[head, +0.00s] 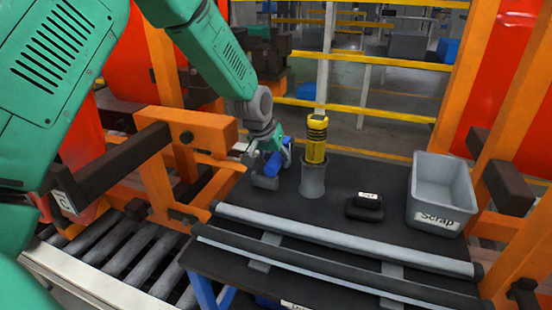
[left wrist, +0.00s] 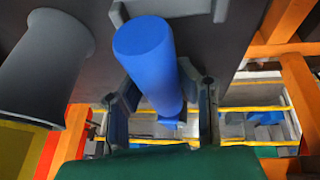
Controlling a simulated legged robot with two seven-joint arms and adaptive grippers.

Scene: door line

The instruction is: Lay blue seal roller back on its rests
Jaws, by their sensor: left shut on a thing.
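The blue seal roller (head: 273,165) is in the grip of my left gripper (head: 272,157) at the far left of the dark table. In the left wrist view the roller (left wrist: 146,50) lies lengthwise between the two fingers, one round end facing the camera side. Grey rests (head: 265,182) show just below the roller's near end; a grey bracket, likely part of them, shows behind it in the left wrist view (left wrist: 168,8). I cannot tell whether the roller touches the rests. My right gripper is not in view.
A grey holder (head: 312,181) with a yellow-black tool (head: 317,140) stands close right of the gripper. A black labelled object (head: 366,207) and a grey scrap bin (head: 441,190) are farther right. Long bars (head: 340,242) cross the table front. Orange frame posts (head: 190,125) stand left.

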